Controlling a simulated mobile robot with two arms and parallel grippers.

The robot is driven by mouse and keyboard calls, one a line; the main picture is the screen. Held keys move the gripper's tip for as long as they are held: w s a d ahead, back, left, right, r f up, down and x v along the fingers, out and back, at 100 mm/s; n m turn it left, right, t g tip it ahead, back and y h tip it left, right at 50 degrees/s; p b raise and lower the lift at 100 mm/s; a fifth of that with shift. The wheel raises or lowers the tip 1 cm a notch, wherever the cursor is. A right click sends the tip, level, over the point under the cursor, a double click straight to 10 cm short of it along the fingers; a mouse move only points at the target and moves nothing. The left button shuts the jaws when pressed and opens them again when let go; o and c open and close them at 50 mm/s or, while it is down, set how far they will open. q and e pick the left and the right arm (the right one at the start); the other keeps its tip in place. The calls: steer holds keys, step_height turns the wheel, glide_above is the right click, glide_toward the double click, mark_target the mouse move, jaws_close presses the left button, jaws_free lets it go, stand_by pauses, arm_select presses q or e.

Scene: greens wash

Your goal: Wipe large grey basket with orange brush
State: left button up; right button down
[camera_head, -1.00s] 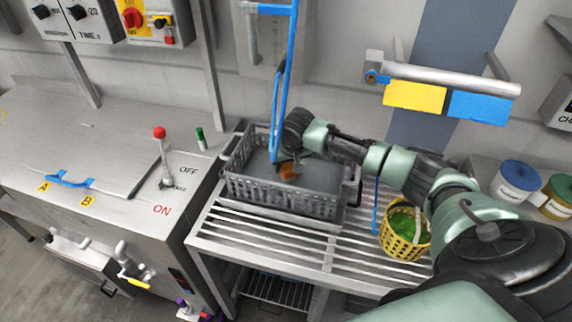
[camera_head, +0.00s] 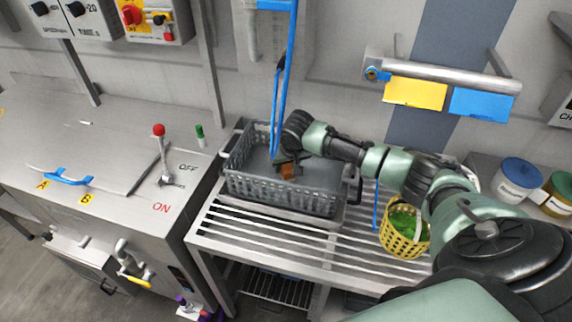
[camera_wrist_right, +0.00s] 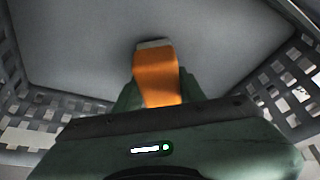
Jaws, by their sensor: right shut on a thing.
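The large grey basket (camera_head: 262,192) stands on the slatted metal table, with lattice side walls and a smooth flat floor. The orange brush (camera_head: 287,171) is inside it, low near the basket floor. It also shows in the right wrist view (camera_wrist_right: 155,77), gripped between the fingers. My right gripper (camera_head: 286,163) reaches down into the basket and is shut on the brush. The brush's working end is mostly hidden, so I cannot tell whether it touches the floor. My left gripper is not in view.
A yellow basket (camera_head: 405,240) with green leaves sits right of the grey basket on the slatted table (camera_head: 290,240). A blue hose (camera_head: 284,85) hangs down at the grey basket. A steel machine with a red-knobbed lever (camera_head: 159,131) stands left. Lidded tubs (camera_head: 520,175) stand right.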

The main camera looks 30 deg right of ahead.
steer(key=shift+f, duration=0.2)
steer(key=shift+w+d+r, duration=0.1)
steer(key=shift+w+d, duration=1.1)
steer(key=shift+d, duration=0.2)
steer(key=shift+a, duration=0.1)
steer(key=s+a+p, duration=0.1)
steer(key=p, duration=0.2)
steer(key=shift+s+a, duration=0.35)
steer(key=shift+s+a+f+p, duration=0.25)
steer(key=shift+s+a+p, duration=0.2)
steer(key=shift+p, duration=0.15)
steer(key=shift+s+a+f, duration=0.1)
steer(key=shift+f, duration=0.1)
steer(key=r+p, duration=0.6)
steer(key=shift+w+r, duration=0.15)
steer(key=shift+w, duration=0.05)
